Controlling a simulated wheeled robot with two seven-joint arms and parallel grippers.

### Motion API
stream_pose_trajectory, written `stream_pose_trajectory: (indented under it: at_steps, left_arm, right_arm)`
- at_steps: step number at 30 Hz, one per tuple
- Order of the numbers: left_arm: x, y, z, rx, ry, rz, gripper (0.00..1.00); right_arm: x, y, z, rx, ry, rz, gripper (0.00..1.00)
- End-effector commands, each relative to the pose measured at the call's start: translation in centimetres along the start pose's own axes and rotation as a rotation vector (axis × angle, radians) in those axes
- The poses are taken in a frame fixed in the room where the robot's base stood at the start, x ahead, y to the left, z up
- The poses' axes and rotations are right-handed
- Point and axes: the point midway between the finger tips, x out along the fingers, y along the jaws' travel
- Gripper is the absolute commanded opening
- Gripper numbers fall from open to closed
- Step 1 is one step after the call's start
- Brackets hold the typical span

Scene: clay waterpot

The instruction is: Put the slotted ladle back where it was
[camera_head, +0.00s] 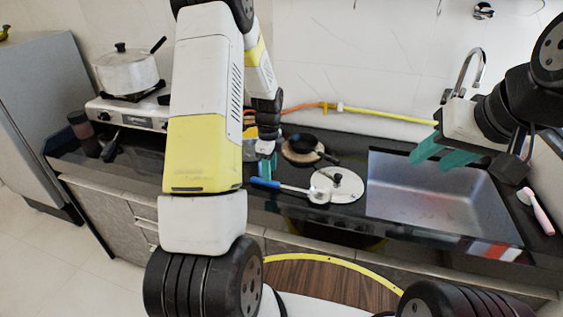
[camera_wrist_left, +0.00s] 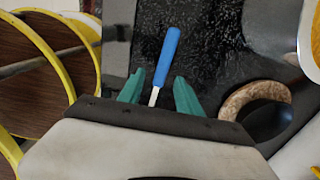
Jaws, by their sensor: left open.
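The slotted ladle, with a blue handle (camera_head: 265,183) and a pale metal shaft, lies on the dark counter in the head view, its head at the edge of a round white lid. In the left wrist view its blue handle (camera_wrist_left: 166,55) points away, and the shaft runs down between the two teal fingers. My left gripper (camera_wrist_left: 158,93) is open, with a finger on each side of the shaft; I cannot tell its height above it. In the head view my left gripper (camera_head: 267,160) is small and partly hidden by my arm. My right gripper (camera_head: 437,156) is open and empty above the sink.
The white lid (camera_head: 347,181) lies left of the sink (camera_head: 410,205). A dark pan (camera_head: 303,146) sits on a round wooden board behind the ladle. A pot (camera_head: 126,72) stands on the stove (camera_head: 140,112) at left. A pink brush (camera_head: 541,217) lies at right.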

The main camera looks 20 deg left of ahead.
Motion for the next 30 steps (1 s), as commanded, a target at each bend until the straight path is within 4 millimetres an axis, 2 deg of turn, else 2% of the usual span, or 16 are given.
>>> stream_pose_trajectory:
  at_steps: [3,9,17,20,23,25,30]
  left_arm:
    - [-3.0,-0.1,0.1,-0.001,0.0,-0.006,0.41]
    - [-7.2,-0.1,0.1,-0.001,-0.001,-0.005,0.41]
    - [-10.0,0.1,0.0,-0.007,0.0,-0.004,0.41]
    - [-11.8,0.7,-0.3,-0.06,0.003,-0.026,0.41]
    - [-15.1,2.2,-1.2,-0.19,0.019,-0.076,0.41]
    - [-17.9,3.9,-2.1,-0.32,0.042,-0.123,0.41]
    - [-23.8,9.4,-4.4,-0.67,0.14,-0.222,0.41]
  right_arm:
    - [0.0,0.0,0.0,0.0,0.0,0.0,0.4]
    - [0.0,0.0,0.0,0.0,0.0,0.0,0.4]
    - [0.0,0.0,0.0,0.0,0.0,0.0,0.4]
    - [0.0,0.0,0.0,0.0,0.0,0.0,0.4]
    - [0.0,0.0,0.0,0.0,0.0,0.0,0.4]
    - [0.0,0.0,0.0,0.0,0.0,0.0,0.4]
    - [0.0,0.0,0.0,0.0,0.0,0.0,0.4]
